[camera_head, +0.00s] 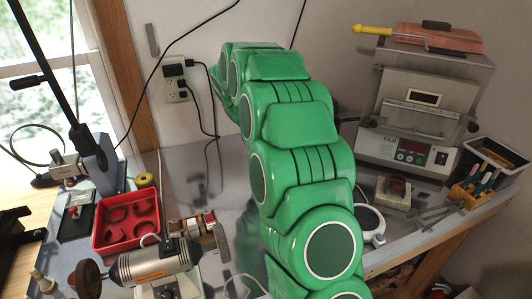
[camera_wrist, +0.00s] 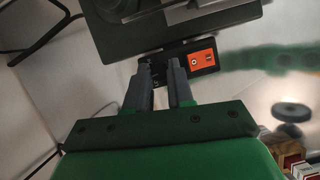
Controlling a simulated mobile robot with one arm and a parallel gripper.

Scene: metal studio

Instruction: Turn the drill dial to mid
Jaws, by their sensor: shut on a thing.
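In the wrist view, my gripper (camera_wrist: 168,82) reaches up to the drill (camera_wrist: 190,28), a dark grey-green machine with a small black and orange control panel (camera_wrist: 202,57). My two grey fingers are close together at the black part of this panel, left of its orange face. They are shut on the drill dial, which is mostly hidden between and behind them, so its setting cannot be read. In the head view, my green arm hides my gripper, and I cannot make out the drill.
A grey kiln (camera_head: 420,110) stands at the back right. A red tray (camera_head: 127,222) and a silver motor with an orange label (camera_head: 155,262) are on the left. Tools in a wooden holder (camera_head: 470,195) are at the right. Some metal tabletop (camera_head: 195,175) is clear left of my arm.

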